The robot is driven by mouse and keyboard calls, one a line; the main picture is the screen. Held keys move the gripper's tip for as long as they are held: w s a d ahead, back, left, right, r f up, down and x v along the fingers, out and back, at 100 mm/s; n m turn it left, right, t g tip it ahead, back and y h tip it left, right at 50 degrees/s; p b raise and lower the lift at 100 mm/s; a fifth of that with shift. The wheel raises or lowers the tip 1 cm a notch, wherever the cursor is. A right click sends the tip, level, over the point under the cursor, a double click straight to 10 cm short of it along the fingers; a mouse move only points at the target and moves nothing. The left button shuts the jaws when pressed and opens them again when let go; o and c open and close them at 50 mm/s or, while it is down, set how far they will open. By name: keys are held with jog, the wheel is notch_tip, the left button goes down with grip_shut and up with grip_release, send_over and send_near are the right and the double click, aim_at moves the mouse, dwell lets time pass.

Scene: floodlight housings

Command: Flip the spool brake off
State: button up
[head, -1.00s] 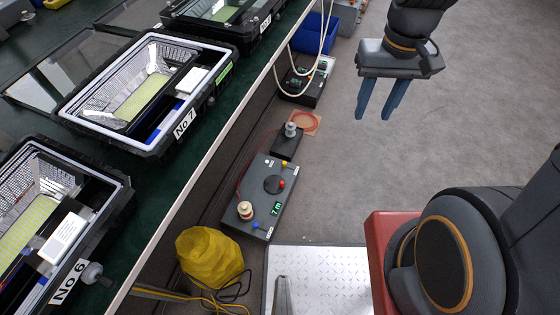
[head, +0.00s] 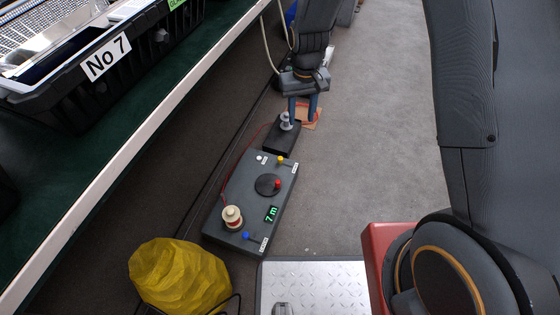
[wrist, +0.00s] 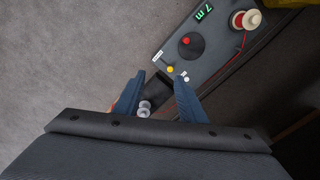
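A dark grey control box (head: 222,222) lies on the floor, with a cream spool (head: 232,215) at its near left. A blue-tipped lever (head: 246,236) is beside the spool, and a yellow-tipped lever (head: 280,160) is at the far end; their small labels are unreadable. A red knob on a black disc (head: 264,185) sits between them. My gripper (head: 302,112) is open and empty, pointing down beyond the box's far end. In the wrist view, my gripper (wrist: 157,80) shows apart fingers, with the yellow tip (wrist: 170,69) just ahead of them.
A small black block (head: 280,138) with a grey metal fitting (head: 286,122) sits close to my fingers. A red wire runs along the box. A green bench (head: 130,115) overhangs at left. A yellow bag (head: 180,275) lies near; grey floor (head: 380,170) at right is clear.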

jog(key=n+b, duration=0.1)
jog(key=b, duration=0.8)
send_over(280, 158)
notch_tip(280, 158, down, 21)
notch_tip(280, 158, down, 8)
jog(key=b, duration=0.2)
jog(key=shift+r+b, duration=0.2)
jog(key=shift+b, duration=0.2)
jog(key=shift+c, duration=0.2)
grip_shut()
